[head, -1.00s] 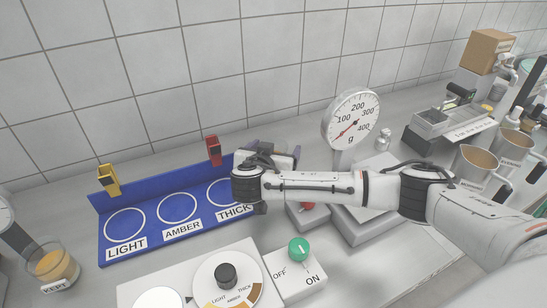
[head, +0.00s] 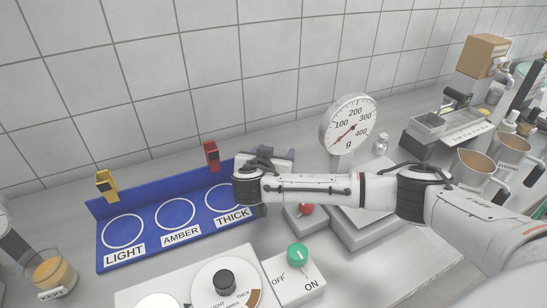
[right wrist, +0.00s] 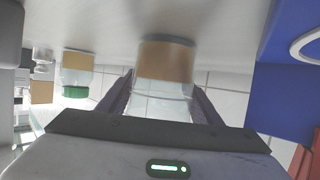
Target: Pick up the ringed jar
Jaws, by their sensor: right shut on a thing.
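My right gripper (right wrist: 160,100) is shut on a clear glass jar (right wrist: 160,82) with an amber-brown layer at one end, in the right wrist view. The jar stands between the two dark fingers. I cannot make out a ring on it. In the head view my right gripper (head: 280,158) reaches in from the right, behind the THICK end of the blue rack (head: 150,209); my own wrist hides most of it and the jar. My left gripper is not in view.
Another jar (right wrist: 77,72) with amber contents and a green band stands apart in the wrist view. A dial scale (head: 348,125) stands behind my forearm. A switch box with a green knob (head: 297,254) and a KEPT jar (head: 52,272) are in front.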

